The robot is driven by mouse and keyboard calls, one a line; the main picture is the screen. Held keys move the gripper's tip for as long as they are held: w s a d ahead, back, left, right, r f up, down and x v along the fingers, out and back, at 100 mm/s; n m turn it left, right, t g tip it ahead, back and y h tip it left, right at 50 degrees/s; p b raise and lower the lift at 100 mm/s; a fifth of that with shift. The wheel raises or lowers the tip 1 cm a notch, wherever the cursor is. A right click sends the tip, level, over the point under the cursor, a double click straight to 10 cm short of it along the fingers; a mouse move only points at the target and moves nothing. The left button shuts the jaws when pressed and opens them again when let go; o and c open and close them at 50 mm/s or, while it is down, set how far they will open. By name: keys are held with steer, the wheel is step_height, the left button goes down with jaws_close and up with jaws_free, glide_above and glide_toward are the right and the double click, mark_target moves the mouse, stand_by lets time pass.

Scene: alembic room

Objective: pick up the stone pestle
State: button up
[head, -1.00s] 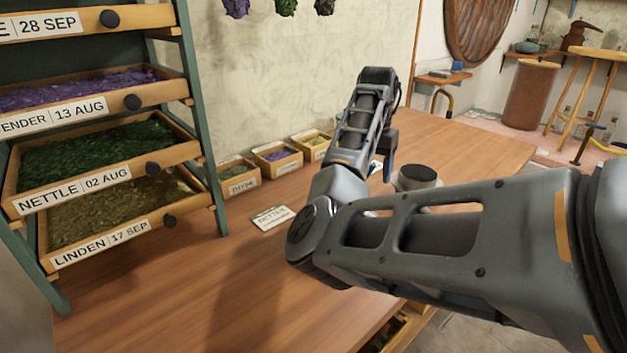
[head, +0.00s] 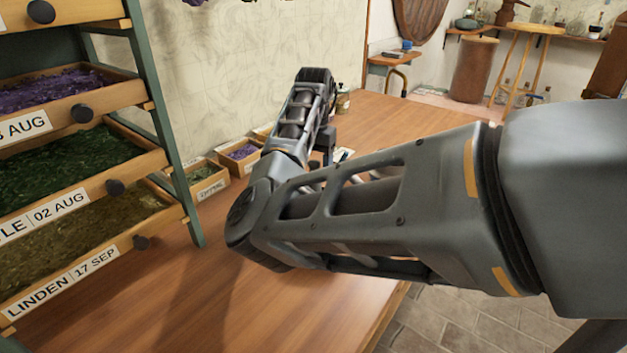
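I cannot make out the stone pestle in the head view; my own arm covers much of the table's middle. The end of my arm hangs down beyond the forearm. Only a small dark part of my gripper (head: 325,148) shows, low over the far part of the wooden table (head: 400,118). Its fingertips are hidden, so I cannot tell whether it is open or shut, or whether it holds anything.
A drying rack with herb trays (head: 75,240) stands close on the left. Small labelled boxes (head: 208,182) line the wall behind my arm. A small jar (head: 342,101) stands farther along. The table's near left is bare. A stool (head: 525,60) stands far back.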

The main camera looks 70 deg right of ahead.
steer(key=shift+f, duration=1.05)
jaws_close()
